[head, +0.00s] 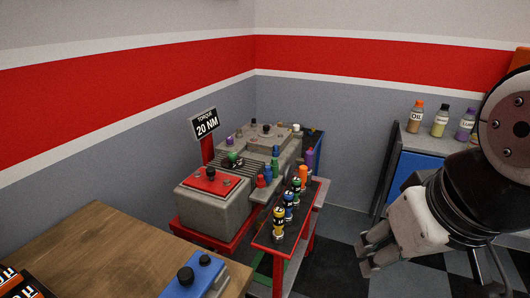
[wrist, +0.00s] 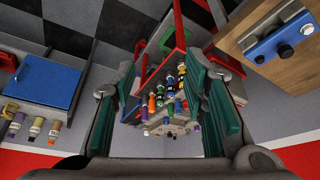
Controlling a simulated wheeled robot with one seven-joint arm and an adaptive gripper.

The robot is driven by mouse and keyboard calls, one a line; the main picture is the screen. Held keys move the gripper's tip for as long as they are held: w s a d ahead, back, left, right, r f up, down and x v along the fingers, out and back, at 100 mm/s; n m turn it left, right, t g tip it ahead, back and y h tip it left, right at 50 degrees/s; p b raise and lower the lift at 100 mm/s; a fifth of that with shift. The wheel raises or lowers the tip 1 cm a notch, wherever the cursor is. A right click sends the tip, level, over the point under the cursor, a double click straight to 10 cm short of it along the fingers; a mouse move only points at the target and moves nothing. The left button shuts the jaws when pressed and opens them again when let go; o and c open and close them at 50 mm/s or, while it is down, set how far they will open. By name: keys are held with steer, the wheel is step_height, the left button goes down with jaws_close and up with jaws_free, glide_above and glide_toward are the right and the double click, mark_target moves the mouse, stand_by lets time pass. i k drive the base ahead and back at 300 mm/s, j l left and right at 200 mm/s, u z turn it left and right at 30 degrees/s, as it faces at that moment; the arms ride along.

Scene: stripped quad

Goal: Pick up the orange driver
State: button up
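The orange driver (head: 303,173) stands upright at the far end of a row of drivers on the narrow dark shelf of the red cart, close to a purple one. Its lower part is partly hidden in the head view by the drivers in front. In the wrist view the orange driver (wrist: 151,103) is small and shows between my fingers, some way off. My gripper (head: 366,252) is to the right of the cart in the head view, apart from it. In the wrist view my gripper (wrist: 165,90) has its fingers spread wide with nothing between them.
A wooden table (head: 95,245) with a blue box (head: 195,272) is at front left. A blue cabinet (head: 417,166) with several bottles stands at the right. Checkered floor lies between cart and cabinet.

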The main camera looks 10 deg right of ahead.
mark_target(303, 174)
steer(key=i+l+u, duration=0.1)
steer(key=i+l, duration=0.4)
steer(key=i+l+u, duration=0.1)
steer(key=i+l, duration=0.35)
steer(key=l, duration=0.2)
steer(key=i+l, duration=0.4)
steer(key=l, duration=0.2)
steer(key=i+u, duration=0.05)
